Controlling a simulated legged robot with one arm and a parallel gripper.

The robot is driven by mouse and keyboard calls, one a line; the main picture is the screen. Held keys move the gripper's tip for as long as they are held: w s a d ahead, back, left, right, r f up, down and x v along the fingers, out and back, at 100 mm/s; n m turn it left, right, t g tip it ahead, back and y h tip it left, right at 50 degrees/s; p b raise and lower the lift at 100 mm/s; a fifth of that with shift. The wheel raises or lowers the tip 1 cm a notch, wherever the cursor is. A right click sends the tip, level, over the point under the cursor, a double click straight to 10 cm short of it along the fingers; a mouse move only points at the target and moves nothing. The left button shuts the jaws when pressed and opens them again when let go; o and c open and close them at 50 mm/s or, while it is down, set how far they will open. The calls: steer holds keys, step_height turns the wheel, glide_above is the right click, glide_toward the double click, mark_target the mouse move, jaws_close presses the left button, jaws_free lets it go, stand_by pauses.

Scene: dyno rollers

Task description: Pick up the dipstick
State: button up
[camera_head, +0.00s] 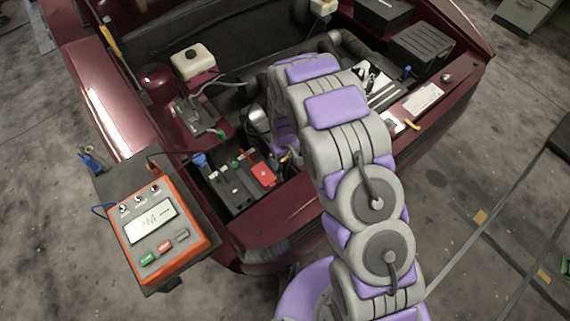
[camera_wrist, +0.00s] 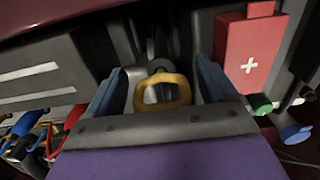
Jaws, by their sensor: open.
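The dipstick's yellow ring handle (camera_wrist: 163,78) shows in the middle of the wrist view. My gripper (camera_wrist: 160,76) is open, with one blue-grey finger on each side of the ring and a visible gap to each. The ring is not clamped. Its lower edge meets the grey front edge of the gripper in the picture, and I cannot tell whether they touch. The dipstick's shaft is hidden. In the head view my arm reaches down into the engine bay and hides most of the gripper and the ring.
Coloured cables (camera_wrist: 50,128) are at left. An orange meter (camera_head: 160,235) sits on the car's front left edge. A white-topped reservoir (camera_head: 194,62) stands behind.

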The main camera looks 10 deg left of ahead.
steer(key=shift+a, duration=0.15)
steer(key=shift+c, duration=1.3)
steer(key=c, duration=0.9)
steer(key=shift+o, duration=0.2)
step_height(320, 180, up, 28)
steer(key=p, duration=0.3)
steer(key=b, duration=0.3)
steer(key=shift+f, duration=0.1)
